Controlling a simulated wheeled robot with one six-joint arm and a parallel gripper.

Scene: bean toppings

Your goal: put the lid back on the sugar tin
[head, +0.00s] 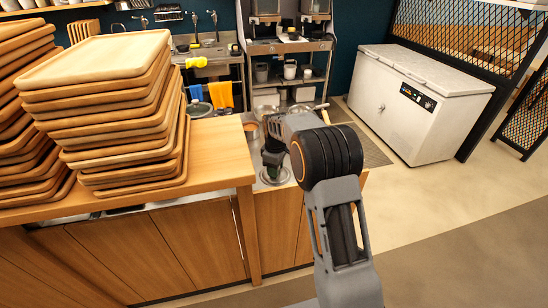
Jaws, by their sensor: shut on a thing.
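My gripper (271,160) is small in the head view, at the end of my arm, low over the metal counter section right of the wooden counter. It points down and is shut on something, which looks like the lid. A small dark green round thing (273,174) shows right below the fingers. I cannot tell whether this is the lid, the sugar tin or both. My arm and the fingers hide much of this spot, so I cannot tell whether lid and tin touch.
Tall stacks of wooden trays (112,105) stand on the wooden counter (218,150) at left. A lidded pot (199,109) stands behind them. A sink (208,70) and a metal shelf rack (290,47) are at the back. A white chest freezer (420,95) stands right. The floor at right is clear.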

